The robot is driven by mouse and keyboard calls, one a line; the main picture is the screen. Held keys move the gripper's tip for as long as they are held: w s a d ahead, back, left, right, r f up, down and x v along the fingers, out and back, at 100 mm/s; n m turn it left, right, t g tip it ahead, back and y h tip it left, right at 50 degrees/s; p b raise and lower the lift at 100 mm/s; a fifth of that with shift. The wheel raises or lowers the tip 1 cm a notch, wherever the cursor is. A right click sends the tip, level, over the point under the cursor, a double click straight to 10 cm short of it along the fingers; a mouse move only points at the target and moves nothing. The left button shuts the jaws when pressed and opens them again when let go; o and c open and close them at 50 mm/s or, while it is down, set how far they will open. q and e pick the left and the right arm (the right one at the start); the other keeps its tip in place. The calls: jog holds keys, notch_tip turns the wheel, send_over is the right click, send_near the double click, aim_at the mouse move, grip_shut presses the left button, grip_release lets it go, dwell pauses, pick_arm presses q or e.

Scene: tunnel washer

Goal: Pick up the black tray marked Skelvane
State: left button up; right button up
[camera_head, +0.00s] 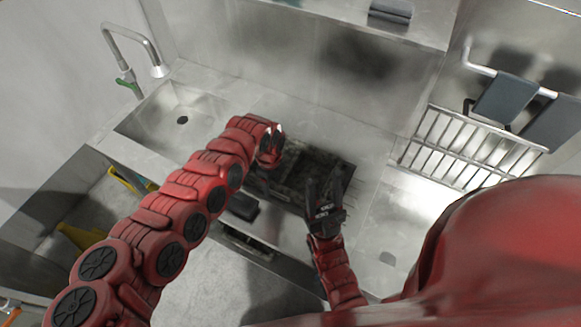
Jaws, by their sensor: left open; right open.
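A black tray (303,166) with a dark, mottled inside lies on the steel counter, between my two grippers. Any lettering on it is too small to read. My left gripper (262,178) is at the tray's left end, open and partly hidden by my own red arm. My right gripper (328,187) is open, its dark fingers over the tray's right part and pointing to the back. Whether either gripper touches the tray I cannot tell. The tray's left end and part of its front edge are hidden.
A sink basin (180,117) with a tap (137,50) is at the left. A small black object (243,206) lies near the counter's front edge. A shelf (375,22) runs above.

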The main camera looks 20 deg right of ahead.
pick_arm(q)
jog(key=shift+f, duration=0.95)
grip_shut()
